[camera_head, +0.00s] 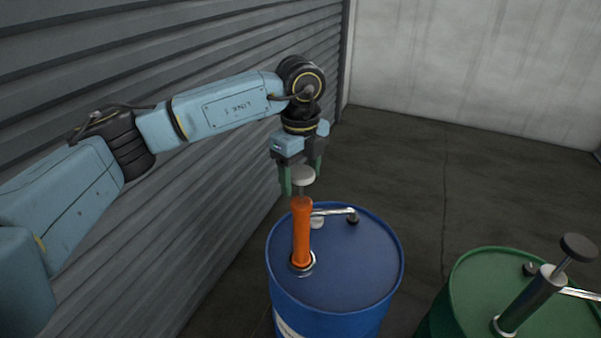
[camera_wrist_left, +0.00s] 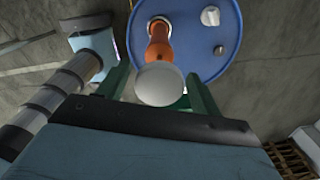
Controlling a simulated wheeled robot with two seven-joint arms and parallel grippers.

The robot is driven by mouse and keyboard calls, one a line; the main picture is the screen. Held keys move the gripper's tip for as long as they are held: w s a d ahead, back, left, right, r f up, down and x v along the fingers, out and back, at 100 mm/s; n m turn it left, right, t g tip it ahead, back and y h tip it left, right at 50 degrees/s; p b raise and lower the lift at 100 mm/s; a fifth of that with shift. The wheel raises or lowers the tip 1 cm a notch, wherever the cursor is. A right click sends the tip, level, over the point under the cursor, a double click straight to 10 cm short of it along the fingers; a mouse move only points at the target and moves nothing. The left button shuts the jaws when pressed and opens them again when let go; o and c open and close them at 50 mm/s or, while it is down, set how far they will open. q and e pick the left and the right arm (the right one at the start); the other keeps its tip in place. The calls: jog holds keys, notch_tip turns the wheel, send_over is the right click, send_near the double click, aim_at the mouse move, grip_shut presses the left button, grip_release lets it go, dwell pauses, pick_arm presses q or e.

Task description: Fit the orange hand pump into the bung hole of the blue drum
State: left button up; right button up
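The orange hand pump (camera_head: 302,232) stands roughly upright on the lid of the blue drum (camera_head: 352,262). Its lower end is inside the metal ring of the bung hole (camera_head: 303,267) near the lid's left front edge. A pale round knob (camera_head: 302,174) tops its rod, and a silver spout (camera_head: 332,212) reaches right. My left gripper (camera_head: 300,178) is above the pump, pointing down, with its green fingers on either side of the knob. In the left wrist view the knob (camera_wrist_left: 160,83) sits between the fingers with small gaps. My right gripper is out of view.
A ribbed grey wall (camera_head: 200,60) runs close along the left. The floor behind the drums is clear. The left wrist view shows a wooden pallet (camera_wrist_left: 288,158) at the lower right.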

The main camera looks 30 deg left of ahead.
pick_arm(q)
jog(key=shift+o, duration=0.5)
jog(key=shift+f, duration=0.1)
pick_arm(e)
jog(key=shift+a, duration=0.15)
pick_arm(q)
notch_tip(320, 180, up, 14)
jog(key=p, duration=0.1)
jog(key=shift+f, duration=0.25)
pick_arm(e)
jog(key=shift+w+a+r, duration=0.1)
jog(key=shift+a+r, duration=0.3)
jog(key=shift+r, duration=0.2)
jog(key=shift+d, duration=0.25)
